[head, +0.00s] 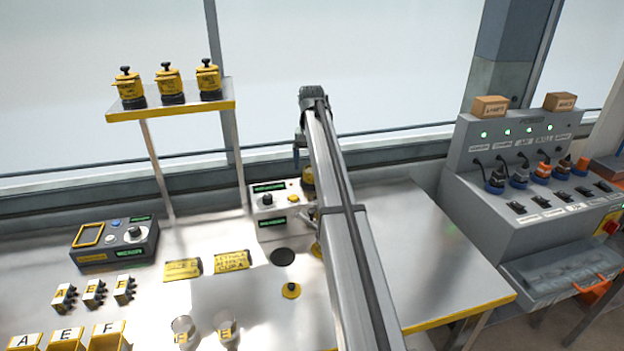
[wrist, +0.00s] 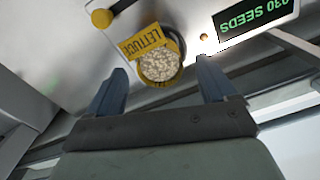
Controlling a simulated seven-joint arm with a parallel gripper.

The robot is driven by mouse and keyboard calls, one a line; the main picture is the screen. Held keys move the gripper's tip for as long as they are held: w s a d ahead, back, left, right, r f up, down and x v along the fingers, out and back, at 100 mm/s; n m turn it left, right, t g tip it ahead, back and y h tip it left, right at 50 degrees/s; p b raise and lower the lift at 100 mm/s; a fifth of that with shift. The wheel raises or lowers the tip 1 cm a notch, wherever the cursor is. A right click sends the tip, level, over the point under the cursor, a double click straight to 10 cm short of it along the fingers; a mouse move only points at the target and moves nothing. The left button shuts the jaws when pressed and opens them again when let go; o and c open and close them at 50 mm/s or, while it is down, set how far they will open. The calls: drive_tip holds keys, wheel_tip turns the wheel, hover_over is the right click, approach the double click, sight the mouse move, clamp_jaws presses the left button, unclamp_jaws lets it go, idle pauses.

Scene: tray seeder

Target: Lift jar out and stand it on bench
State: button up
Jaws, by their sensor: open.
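In the wrist view a round jar (wrist: 161,66) shows its pale seed contents inside a yellow rim, with a yellow LETTUCE label at its side. It is at the white seeder unit with a green-lit SEEDS display (wrist: 256,12). My gripper (wrist: 160,66) is open, with one blue finger to each side of the jar in the picture and a gap on both sides. I cannot tell how far the fingertips are from it in depth. In the head view the white unit (head: 268,205) stands at the back of the metal bench (head: 425,245); my arm hides much around it.
Two clear cups (head: 184,331), a yellow knobbed disc (head: 290,290), a dark disc (head: 283,257) and yellow cards (head: 232,260) lie on the bench. A control box (head: 115,243) is at left, a shelf (head: 170,113) above. The bench right of my arm is clear.

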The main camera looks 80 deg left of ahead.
wheel_tip(320, 180, down, 3)
drive_tip(key=shift+f, duration=0.2)
drive_tip(key=c, duration=1.1)
drive_tip(key=shift+r, duration=0.15)
drive_tip(key=shift+c, duration=0.2)
